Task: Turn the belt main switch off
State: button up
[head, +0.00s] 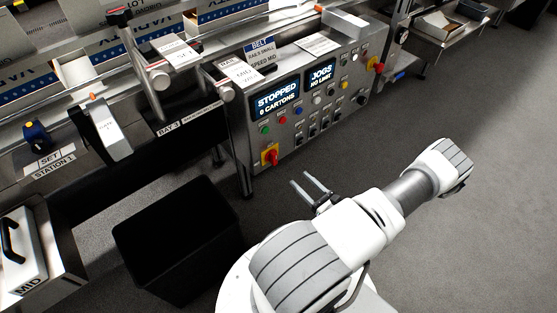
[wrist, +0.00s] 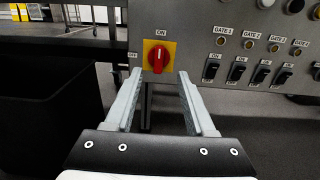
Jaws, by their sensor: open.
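The belt main switch is a red rotary knob on a yellow square plate (head: 270,156) at the lower left of the grey control panel (head: 310,110). In the wrist view the red knob (wrist: 158,58) stands upright, its pointer toward the ON label above; an OFF label is at its left. My gripper (head: 306,182) is open and empty, in front of the panel and to the right of the switch in the head view. In the wrist view its two fingers (wrist: 158,76) point toward the knob, apart from each other, with the knob seen between and just beyond their tips.
The panel display (head: 276,98) reads STOPPED, 0 CARTONS. Gate toggle switches (wrist: 238,68) sit right of the main switch. Another red knob on yellow (head: 376,64) is at the panel's right end. A black bin (head: 178,240) stands on the floor at left. Floor at right is clear.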

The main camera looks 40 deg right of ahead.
aim_at(276, 156)
jog(key=w+b, duration=0.1)
jog(key=w, duration=0.3)
jog(key=w+d, duration=0.1)
jog(key=w, duration=0.3)
jog(key=w+b, duration=0.1)
jog(key=w, duration=0.3)
jog(key=shift+w+d+b, duration=0.15)
jog(key=shift+w+b, duration=0.15)
grip_shut()
